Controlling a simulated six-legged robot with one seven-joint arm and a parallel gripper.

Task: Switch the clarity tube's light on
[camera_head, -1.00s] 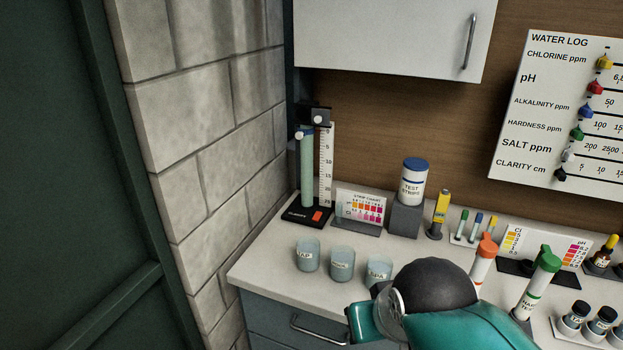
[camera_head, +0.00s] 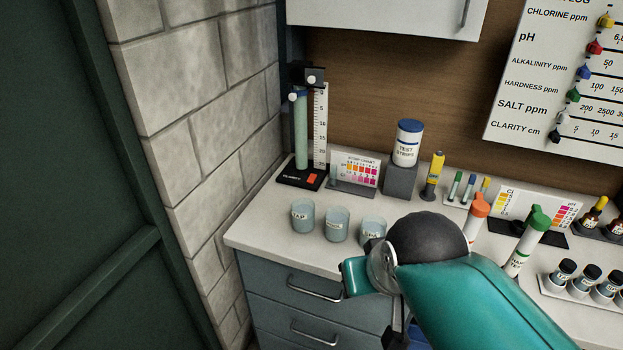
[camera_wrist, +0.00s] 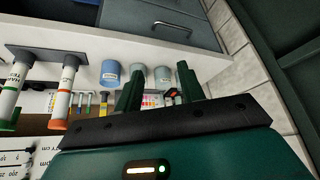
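I cannot tell the switch's position or whether the light is on. In the wrist view, a small red patch (camera_wrist: 171,92) on a dark part shows between my fingers, probably this switch. My gripper (camera_wrist: 158,82) has its two dark green fingers apart with nothing held, and is away from the tube. The head view does not clearly show the fingers.
Three cups (camera_head: 337,224) stand in a row in front of the tube. A strip chart (camera_head: 355,170) and a test-strip bottle (camera_head: 407,143) on a grey block are to its right. A brick wall (camera_head: 190,120) closes the left, and a wall cabinet (camera_head: 390,15) hangs above.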

